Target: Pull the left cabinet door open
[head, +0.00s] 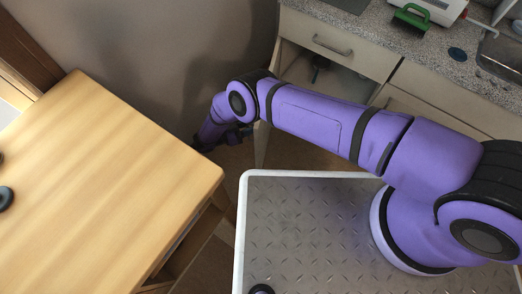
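The left cabinet door (262,146) stands swung out from the counter cabinet, seen nearly edge-on just below my arm. Behind it the cabinet interior (340,82) shows under a closed drawer (330,44), with a dark object (319,64) inside. My purple arm crosses above the door and bends down on its far left side. My gripper (240,134) is low beside the door's left face, small, dark and partly hidden by the wrist. Its fingers, the door's handle and any contact between them cannot be made out.
A wooden table (110,180) fills the left, close to my wrist. A strip of floor (236,160) shows between table and door.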

